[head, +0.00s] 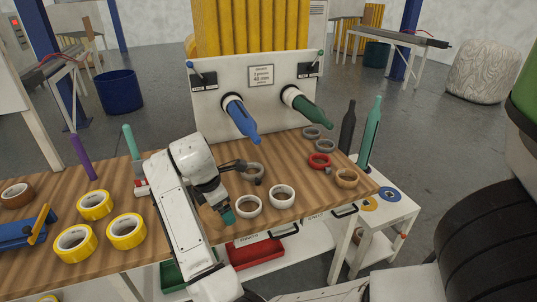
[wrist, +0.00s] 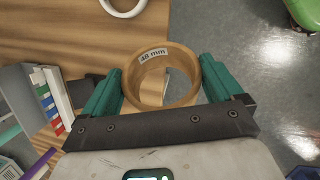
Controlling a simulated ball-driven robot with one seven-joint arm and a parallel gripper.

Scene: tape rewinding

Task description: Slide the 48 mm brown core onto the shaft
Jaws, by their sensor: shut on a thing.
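The brown core, labelled 48 mm (wrist: 190,72), sits between the two teal fingertips of my gripper (wrist: 162,88) in the wrist view. My gripper is shut on it, with a finger at each side and the opening facing the camera. In the head view my gripper (head: 226,214) is at the front edge of the table, and the core is hard to make out there. Two shafts stick out of the white panel (head: 265,110) behind: one with a blue tapered tip (head: 242,120), one with a dark green tip (head: 312,112). Both are well away from my gripper.
Two white rolls (head: 281,196) lie right of my gripper. Grey, red and tan rings (head: 347,178) lie farther right, near tall dark and green cones (head: 370,135). Yellow tape rolls (head: 126,231) and a blue tool (head: 25,232) lie on the left of the wooden table.

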